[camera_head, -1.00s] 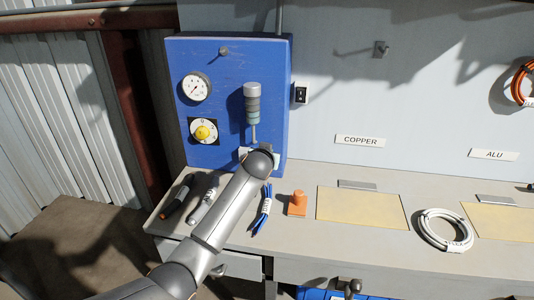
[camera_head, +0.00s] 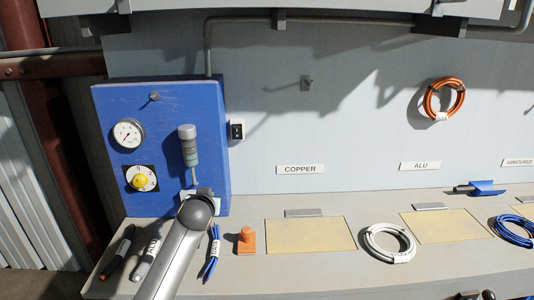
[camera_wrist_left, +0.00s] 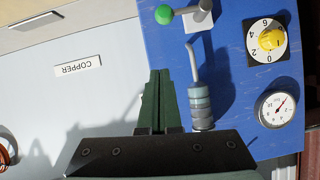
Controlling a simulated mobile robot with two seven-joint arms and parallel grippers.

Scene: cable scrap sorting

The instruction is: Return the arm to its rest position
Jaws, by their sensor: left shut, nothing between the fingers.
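My left arm (camera_head: 178,248) reaches up from the bottom of the head view, in front of the blue panel's (camera_head: 170,105) lower right part. In the head view its forearm hides most of the left gripper. In the left wrist view, the left gripper's (camera_wrist_left: 158,75) dark green fingers are together, with nothing between them. A lever with a green knob (camera_wrist_left: 164,15) shows near the top.
The bench (camera_head: 330,285) carries two marker-like tools (camera_head: 148,257), blue wires (camera_head: 212,252), an orange block (camera_head: 246,241), a white cable coil (camera_head: 372,250) and a blue coil (camera_head: 508,238). Yellow pads (camera_head: 310,234) lie flat. An orange coil (camera_head: 436,112) hangs on the wall.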

